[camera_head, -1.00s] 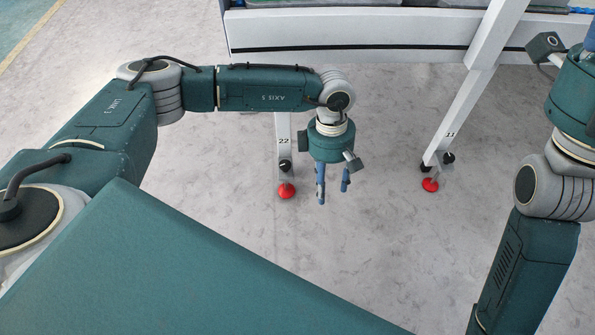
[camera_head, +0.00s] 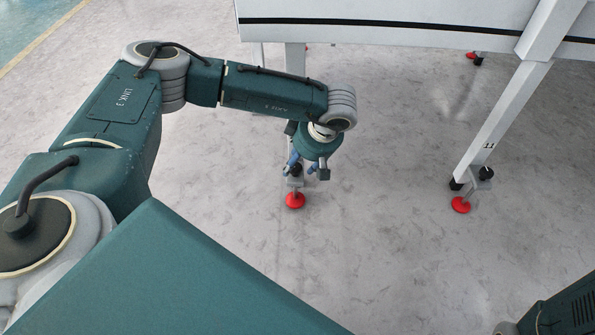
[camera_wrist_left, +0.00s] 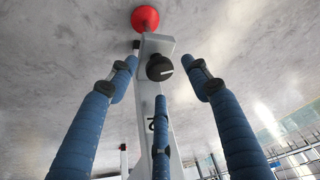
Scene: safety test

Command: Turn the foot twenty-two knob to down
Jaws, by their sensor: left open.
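The foot twenty-two knob (camera_head: 296,170) is small and black, low on a pale table leg (camera_head: 295,62) above a red foot pad (camera_head: 295,201). My left gripper (camera_head: 303,163) is open and empty at the knob, partly covering it and the leg's label. In the left wrist view, the knob (camera_wrist_left: 159,68) lies between the spread blue fingertips, with no visible contact. A pale mark on it points roughly right. The red pad (camera_wrist_left: 145,18) is at the top. A finger partly hides the number on the leg. My right gripper is out of view.
Another leg, labelled 11 (camera_head: 489,146), stands to the right with its own black knob (camera_head: 485,173) and red pad (camera_head: 461,204). The white table edge (camera_head: 400,30) runs above both. The grey floor (camera_head: 390,250) between and in front is clear.

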